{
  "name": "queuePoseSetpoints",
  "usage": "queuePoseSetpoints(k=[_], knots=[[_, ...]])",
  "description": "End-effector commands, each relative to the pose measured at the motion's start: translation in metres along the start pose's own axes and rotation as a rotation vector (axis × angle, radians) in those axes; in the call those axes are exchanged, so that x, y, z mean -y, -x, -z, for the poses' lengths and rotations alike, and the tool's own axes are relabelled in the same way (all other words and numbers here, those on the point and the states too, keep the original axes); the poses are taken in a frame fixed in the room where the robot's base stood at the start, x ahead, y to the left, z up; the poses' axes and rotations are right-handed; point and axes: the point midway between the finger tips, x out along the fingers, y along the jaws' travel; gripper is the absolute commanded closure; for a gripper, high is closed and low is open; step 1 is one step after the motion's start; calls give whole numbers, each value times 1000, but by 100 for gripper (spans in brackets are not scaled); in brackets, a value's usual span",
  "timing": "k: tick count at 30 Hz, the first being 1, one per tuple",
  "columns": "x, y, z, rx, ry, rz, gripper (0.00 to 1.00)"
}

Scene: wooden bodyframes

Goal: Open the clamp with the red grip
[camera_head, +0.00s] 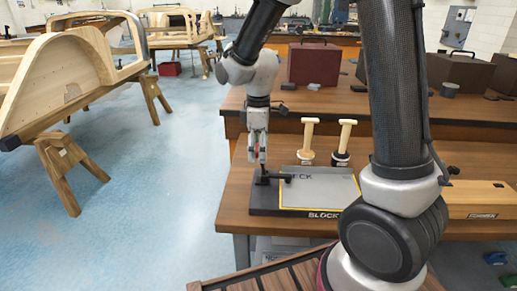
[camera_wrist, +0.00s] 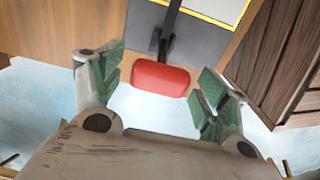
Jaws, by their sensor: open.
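The clamp (camera_head: 265,178) is black and stands at the left end of a board on the workbench. A bit of its red grip (camera_head: 257,149) shows between the fingers of my gripper (camera_head: 257,156) in the head view. In the wrist view the red grip (camera_wrist: 160,77) lies between the two green-padded fingers of my open gripper (camera_wrist: 159,88), with gaps on both sides. The black clamp arm (camera_wrist: 168,30) runs up from the grip toward the board. Whether the fingers touch the grip cannot be told in the head view.
The grey board (camera_head: 320,190) with a yellow outline and dark base lies on the wooden workbench (camera_head: 237,185). Two pale-handled tools (camera_head: 308,138) (camera_head: 344,138) stand behind it. A wooden box (camera_head: 481,199) sits at right. Open blue floor (camera_head: 140,195) lies to the left.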

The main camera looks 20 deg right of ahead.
Motion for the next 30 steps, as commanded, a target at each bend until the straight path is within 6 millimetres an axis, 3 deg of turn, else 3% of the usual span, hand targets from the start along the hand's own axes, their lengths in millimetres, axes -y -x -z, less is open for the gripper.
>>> queuePoseSetpoints(k=[8, 19, 30], knots=[[0, -3, 0, 0, 0, 0, 25], [0, -3, 0, 0, 0, 0, 89], [0, -5, 7, 64, 3, 1, 90]])
